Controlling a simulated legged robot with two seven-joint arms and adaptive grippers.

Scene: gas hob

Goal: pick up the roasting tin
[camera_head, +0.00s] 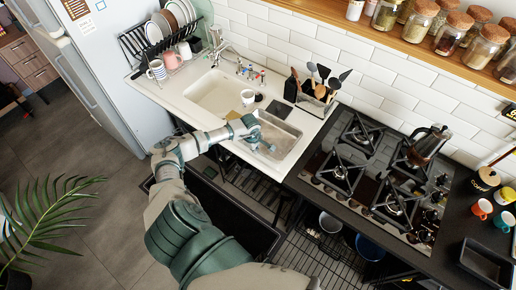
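A dark rectangular tin (487,262), which looks like the roasting tin, lies on the black worktop at the lower right edge of the view. Its near side is close to the picture's bottom edge. My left gripper (262,143) is far to the left of it, over the grey right-hand basin (290,146) of the sink. The gripper is small and seen from above, so I cannot tell how wide its fingers are or whether they touch the basin. My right gripper is not in view.
The gas hob (375,180) with a moka pot (428,145) stands between the sink and the tin. Mugs (481,209) and a lidded pot (486,179) stand behind the tin. A utensil holder (316,97) and a white cup (248,97) are near the sink.

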